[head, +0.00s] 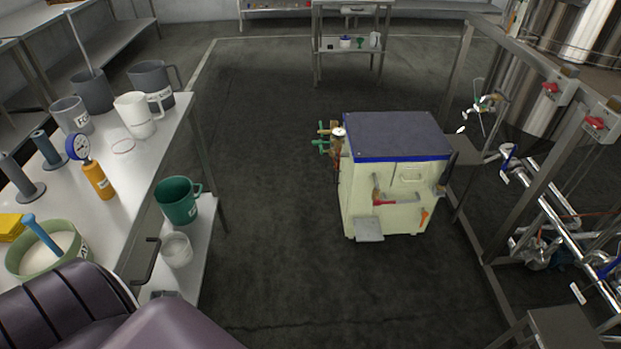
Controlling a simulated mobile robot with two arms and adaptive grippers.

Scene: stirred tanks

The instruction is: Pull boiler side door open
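The boiler (360,205) is a cream cabinet with a dark blue-grey lid (400,135), standing on the floor right of centre. Its front face carries a panel with a small handle (410,178), a red-handled fitting (384,202), an orange lever (424,216) and a grey plate (368,229) low down. A gauge (338,132) and green-handled valves (323,141) stick out on its left side. The panels look shut; I cannot tell which one is the side door. The right side is mostly hidden. Neither of my grippers is in view.
A green mug (177,200) sits on a lower shelf. A metal frame with pipes (550,185) stands close right of the boiler. Floor left of and before it is clear.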

